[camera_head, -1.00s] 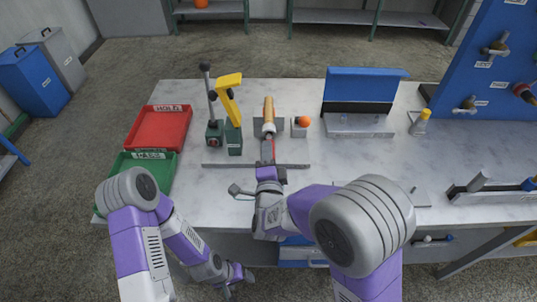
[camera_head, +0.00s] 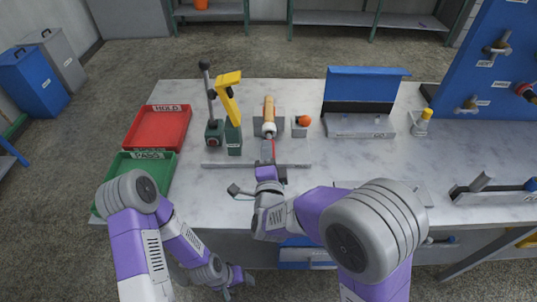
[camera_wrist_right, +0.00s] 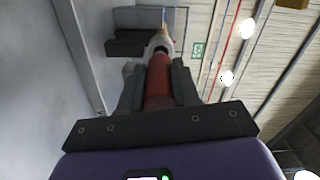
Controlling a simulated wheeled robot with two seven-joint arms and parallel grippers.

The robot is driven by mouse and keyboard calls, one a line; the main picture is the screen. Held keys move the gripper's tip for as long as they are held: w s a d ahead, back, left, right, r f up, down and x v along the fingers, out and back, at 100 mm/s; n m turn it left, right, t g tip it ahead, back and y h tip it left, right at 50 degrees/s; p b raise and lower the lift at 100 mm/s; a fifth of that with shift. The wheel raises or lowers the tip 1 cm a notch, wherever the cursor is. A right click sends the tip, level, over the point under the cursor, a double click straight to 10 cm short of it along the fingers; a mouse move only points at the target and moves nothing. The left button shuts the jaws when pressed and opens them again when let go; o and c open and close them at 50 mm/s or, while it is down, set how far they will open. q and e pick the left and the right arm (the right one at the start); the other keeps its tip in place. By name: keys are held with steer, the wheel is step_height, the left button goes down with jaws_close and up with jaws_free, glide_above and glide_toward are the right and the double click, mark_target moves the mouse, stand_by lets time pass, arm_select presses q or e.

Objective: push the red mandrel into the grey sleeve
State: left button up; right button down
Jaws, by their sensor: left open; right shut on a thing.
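My right gripper (camera_head: 268,158) is shut on the red mandrel (camera_wrist_right: 160,78), above the middle of the bench. In the wrist view the mandrel runs away from the fingers (camera_wrist_right: 157,100), and its far end meets a pale grey ring-shaped part, seemingly the grey sleeve (camera_wrist_right: 158,43). I cannot tell how deep the mandrel sits in it. In the head view only a thin red strip shows between the fingers and the sleeve (camera_head: 269,129). A tan rod-like piece (camera_head: 268,106) lies beyond the sleeve, in line with it. My left gripper (camera_head: 236,276) is open and empty, low in front of the bench.
A small block with an orange knob (camera_head: 303,121) is close on the right. A red tray (camera_head: 130,145) and green tray (camera_head: 115,190) lie left. A grey bar (camera_head: 220,165) crosses below the mandrel.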

steer(key=shift+w+r, duration=0.15)
steer(key=shift+w, duration=1.55)
stand_by(2.7)
steer(key=c, duration=0.7)
jaws_free()
steer(key=shift+w, duration=0.15)
steer(key=shift+c, duration=0.2)
steer(key=s, duration=0.7)
steer(key=shift+s+p, duration=0.35)
steer(key=shift+p, duration=0.05)
steer(key=shift+d, duration=0.1)
